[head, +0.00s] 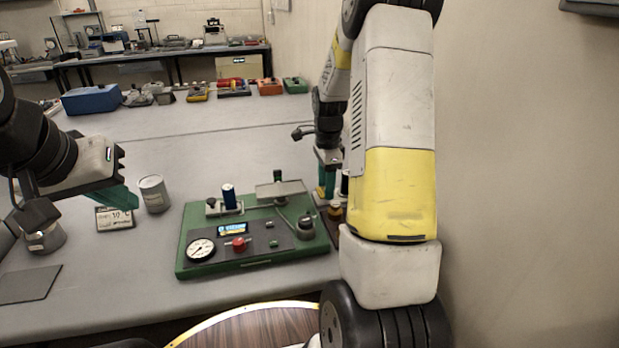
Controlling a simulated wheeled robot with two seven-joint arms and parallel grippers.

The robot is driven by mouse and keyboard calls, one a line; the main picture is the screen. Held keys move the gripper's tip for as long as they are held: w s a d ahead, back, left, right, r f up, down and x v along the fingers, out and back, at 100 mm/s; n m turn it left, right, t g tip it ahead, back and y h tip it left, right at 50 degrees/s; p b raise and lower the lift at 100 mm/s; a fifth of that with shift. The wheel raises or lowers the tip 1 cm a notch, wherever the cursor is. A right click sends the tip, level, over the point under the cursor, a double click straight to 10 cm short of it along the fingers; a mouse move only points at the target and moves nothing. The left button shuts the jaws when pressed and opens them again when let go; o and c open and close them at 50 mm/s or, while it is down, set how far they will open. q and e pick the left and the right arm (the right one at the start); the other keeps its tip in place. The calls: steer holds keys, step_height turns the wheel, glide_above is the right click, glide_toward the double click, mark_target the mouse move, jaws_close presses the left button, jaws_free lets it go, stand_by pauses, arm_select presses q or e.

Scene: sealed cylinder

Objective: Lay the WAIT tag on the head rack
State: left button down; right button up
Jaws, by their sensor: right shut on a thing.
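My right gripper (327,188) points down just right of the green test station (255,262). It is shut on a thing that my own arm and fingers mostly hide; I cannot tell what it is. An amber-topped object (335,212) shows just below its fingertips. My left gripper (122,198), with teal fingers, is above the table at the left; its finger gap cannot be made out. No label reading WAIT can be read, and I cannot pick out the head rack for sure; the area behind my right arm is hidden.
A grey can (153,193), a small display card (115,217), another can (45,237) and a dark mat (28,284) are at left.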

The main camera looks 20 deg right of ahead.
steer(key=shift+f, duration=0.6)
steer(key=shift+f, duration=0.15)
steer(key=o, duration=1.3)
step_height(320, 180, up, 12)
steer(key=s+a+r+n+t+y, duration=0.1)
steer(key=s+a+r+n+t, duration=0.2)
steer(key=s+a+r+n, duration=0.65)
steer(key=shift+s+a+r+n+t+y, duration=0.25)
steer(key=shift+s+a+n+t, duration=0.3)
steer(key=shift+s+n, duration=1.4)
steer(key=shift+s+a+r+n+t+y, duration=0.15)
steer(key=shift+s+a+r+n+t, duration=0.3)
steer(key=shift+s+n, duration=1.5)
steer(key=shift+s+a+r+n+t+y, duration=0.15)
steer(key=shift+s+a+n+t, duration=0.65)
steer(key=shift+s, duration=2.15)
